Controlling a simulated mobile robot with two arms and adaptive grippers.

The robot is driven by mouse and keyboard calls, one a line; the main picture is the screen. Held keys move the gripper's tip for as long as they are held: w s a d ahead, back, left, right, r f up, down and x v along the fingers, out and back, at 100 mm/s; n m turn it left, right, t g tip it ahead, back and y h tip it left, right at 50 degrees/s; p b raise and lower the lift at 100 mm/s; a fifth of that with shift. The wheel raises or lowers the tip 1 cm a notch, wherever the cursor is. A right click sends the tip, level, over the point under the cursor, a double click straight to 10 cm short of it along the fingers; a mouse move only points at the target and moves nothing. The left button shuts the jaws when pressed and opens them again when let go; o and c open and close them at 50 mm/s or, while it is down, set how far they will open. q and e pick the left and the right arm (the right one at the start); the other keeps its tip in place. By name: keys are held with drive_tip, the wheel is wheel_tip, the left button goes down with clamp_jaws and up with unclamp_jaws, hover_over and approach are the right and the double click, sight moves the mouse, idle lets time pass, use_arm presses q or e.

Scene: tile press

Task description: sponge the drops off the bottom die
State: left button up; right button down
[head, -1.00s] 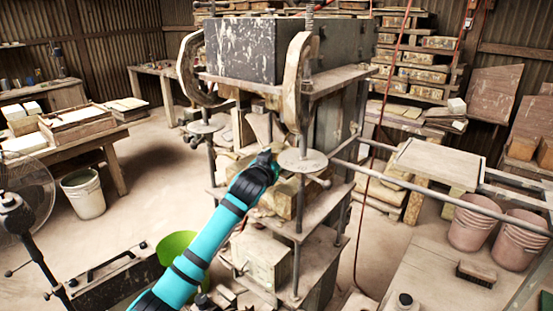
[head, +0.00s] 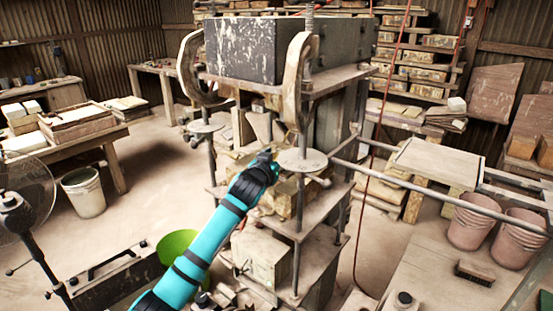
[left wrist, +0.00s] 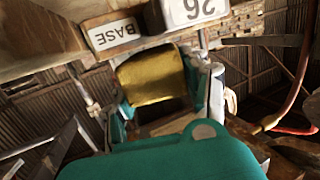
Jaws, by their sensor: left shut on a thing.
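My left gripper (head: 266,160) reaches in among the posts of the press, between its upper platen and lower plates. In the left wrist view, the gripper (left wrist: 160,98) is shut on a yellow sponge (left wrist: 152,76), with a finger on each side. A pale block marked BASE (left wrist: 113,34) and a block marked 26 (left wrist: 194,10) show upside down just past the sponge. I cannot tell whether the sponge touches them. I cannot make out which surface is the bottom die, and no drops can be seen. My right gripper is out of view.
The press posts (head: 299,215) and a round plate (head: 302,160) stand close to my left gripper. A light green bucket (head: 176,244) is beside my left arm. Rails with a flat board (head: 438,163) extend right. A red hose (head: 374,185) hangs behind. A brush (head: 474,272) lies at right.

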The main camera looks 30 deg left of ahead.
sight(285, 155)
use_arm(q)
drive_tip(key=shift+f, duration=0.35)
drive_tip(key=shift+w+d, duration=0.1)
drive_tip(key=shift+w, duration=0.75)
drive_tip(key=shift+w+d, duration=0.1)
drive_tip(key=shift+w, duration=0.8)
drive_tip(key=shift+w+b, duration=0.3)
drive_tip(key=shift+w, duration=0.35)
